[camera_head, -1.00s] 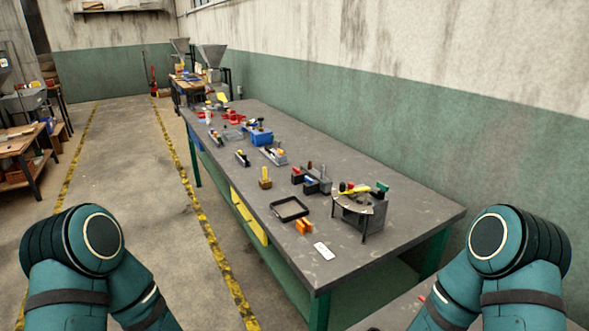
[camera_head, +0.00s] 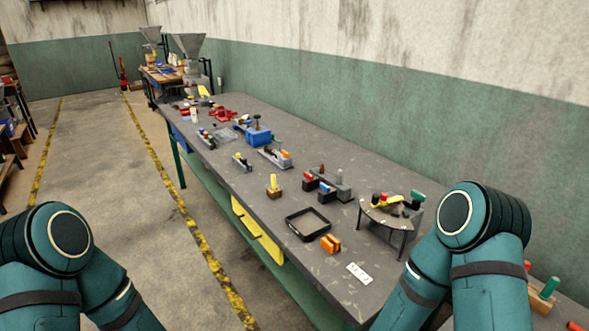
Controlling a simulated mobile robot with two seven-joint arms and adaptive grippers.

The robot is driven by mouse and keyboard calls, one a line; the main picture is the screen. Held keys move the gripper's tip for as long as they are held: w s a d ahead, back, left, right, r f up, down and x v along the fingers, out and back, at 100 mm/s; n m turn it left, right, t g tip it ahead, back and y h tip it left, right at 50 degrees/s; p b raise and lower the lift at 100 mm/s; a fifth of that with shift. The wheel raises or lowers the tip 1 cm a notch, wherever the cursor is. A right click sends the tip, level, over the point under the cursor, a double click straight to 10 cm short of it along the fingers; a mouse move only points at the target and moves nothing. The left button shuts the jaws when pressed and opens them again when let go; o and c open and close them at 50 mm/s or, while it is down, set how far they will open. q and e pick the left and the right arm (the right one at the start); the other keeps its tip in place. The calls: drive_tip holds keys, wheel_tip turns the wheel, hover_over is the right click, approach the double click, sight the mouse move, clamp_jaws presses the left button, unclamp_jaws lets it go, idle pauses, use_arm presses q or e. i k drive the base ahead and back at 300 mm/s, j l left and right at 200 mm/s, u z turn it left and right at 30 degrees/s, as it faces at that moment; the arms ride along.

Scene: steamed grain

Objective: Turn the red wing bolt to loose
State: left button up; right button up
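The long grey workbench (camera_head: 322,262) carries many small parts. I cannot make out for sure which one is the red wing bolt. Only bent teal links of my two arms show, at the lower left and lower right; both grippers are out of frame.
A black square tray (camera_head: 307,225), an orange block (camera_head: 330,243) and a white card (camera_head: 359,273) lie near the front. A blue box (camera_head: 258,136) sits farther back. Open floor (camera_head: 140,255) with a yellow-black line runs along the left. A wall stands behind the bench.

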sight(308, 177)
drive_tip(key=i+j, duration=0.45)
drive_tip(key=j, duration=0.15)
drive_tip(key=i+j, duration=0.9)
drive_tip(key=j, duration=0.25)
drive_tip(key=i+j+z, duration=0.3)
drive_tip(key=j+z, duration=0.35)
drive_tip(key=i+j, duration=0.05)
